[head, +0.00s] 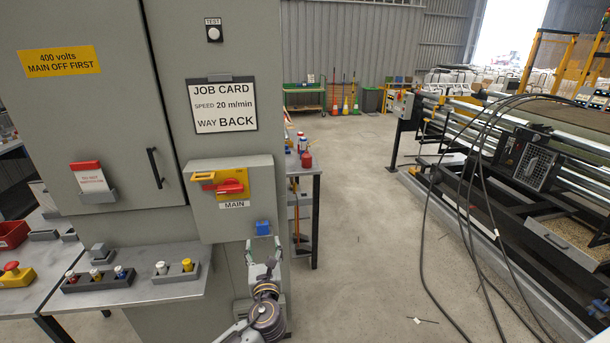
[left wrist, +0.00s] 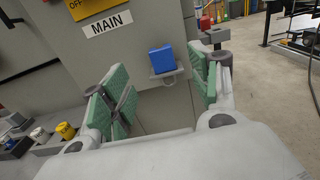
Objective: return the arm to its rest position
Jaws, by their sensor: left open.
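My left gripper (head: 264,247) is raised in front of the grey cabinet, just below the main switch box (head: 232,172). In the left wrist view its green-padded fingers (left wrist: 160,95) are wide apart with nothing between them. A blue block (head: 263,228) sits on a small holder at the box's lower right. In the left wrist view the blue block (left wrist: 161,59) lies ahead of the fingers, apart from them. The red switch handle (head: 222,187) on the yellow plate lies sideways. My right gripper is in neither view.
A bench (head: 170,288) with button trays stands at the left, close to my arm. A red emergency button (head: 12,270) sits on its left end. A machine with hanging black cables (head: 470,180) stands at the right. The floor (head: 355,200) between is mostly clear.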

